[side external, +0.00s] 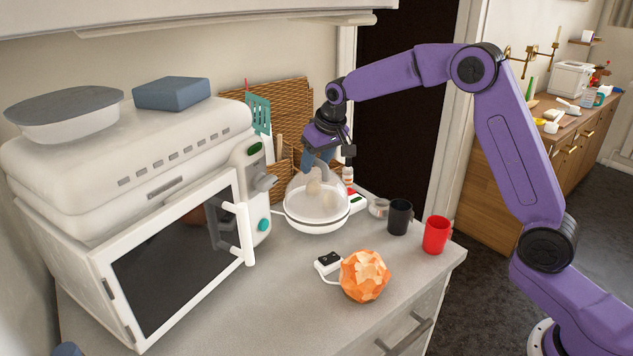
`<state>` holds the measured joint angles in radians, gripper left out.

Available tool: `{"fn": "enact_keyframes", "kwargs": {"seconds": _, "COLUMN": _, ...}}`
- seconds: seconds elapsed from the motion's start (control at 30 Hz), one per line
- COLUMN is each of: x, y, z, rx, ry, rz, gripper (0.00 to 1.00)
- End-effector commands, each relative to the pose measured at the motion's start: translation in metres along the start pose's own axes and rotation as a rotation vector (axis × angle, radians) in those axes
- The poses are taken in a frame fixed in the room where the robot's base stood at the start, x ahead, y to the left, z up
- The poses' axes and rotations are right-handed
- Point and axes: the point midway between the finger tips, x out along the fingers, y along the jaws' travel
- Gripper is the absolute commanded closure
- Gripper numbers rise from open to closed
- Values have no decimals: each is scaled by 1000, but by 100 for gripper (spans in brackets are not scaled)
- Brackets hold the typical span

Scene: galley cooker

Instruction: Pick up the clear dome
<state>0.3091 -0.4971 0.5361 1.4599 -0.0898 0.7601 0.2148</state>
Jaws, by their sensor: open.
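The clear dome (301,204) is see-through and sits on a round white base (318,224) with a dark rim line, on the counter right of the cooker. Pale rounded items show inside it. My gripper (319,176) points down at the top of the dome, with its fingers open. The fingertips overlap the dome's top in this view. I cannot tell whether they touch it or stand around its knob.
A white cooker (130,170) with a protruding door handle stands close on the left. A black mug (399,217), a red mug (437,235) and an orange faceted lamp (364,276) stand to the right and front. Wicker and utensils (259,113) are behind.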

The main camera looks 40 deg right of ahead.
Motion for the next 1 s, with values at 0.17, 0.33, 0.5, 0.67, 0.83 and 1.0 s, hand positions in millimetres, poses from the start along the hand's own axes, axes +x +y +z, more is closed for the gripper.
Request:
{"fn": "enact_keyframes", "kwargs": {"seconds": 0.17, "x": 0, "y": 0, "z": 0, "rx": 0, "ry": 1, "rz": 0, "gripper": 49}}
{"fn": "enact_keyframes", "kwargs": {"seconds": 0.33, "x": 0, "y": 0, "z": 0, "rx": 0, "ry": 1, "rz": 0, "gripper": 100}}
{"fn": "enact_keyframes", "kwargs": {"seconds": 0.5, "x": 0, "y": 0, "z": 0, "rx": 0, "ry": 1, "rz": 0, "gripper": 100}}
{"fn": "enact_keyframes", "kwargs": {"seconds": 0.67, "x": -1, "y": 0, "z": -1, "rx": 0, "ry": 1, "rz": -1, "gripper": 100}}
{"fn": "enact_keyframes", "kwargs": {"seconds": 0.83, "x": -9, "y": -1, "z": -5, "rx": 0, "ry": 4, "rz": -1, "gripper": 100}}
{"fn": "enact_keyframes", "kwargs": {"seconds": 1.0, "x": -28, "y": 0, "z": -13, "rx": 2, "ry": 6, "rz": -1, "gripper": 100}}
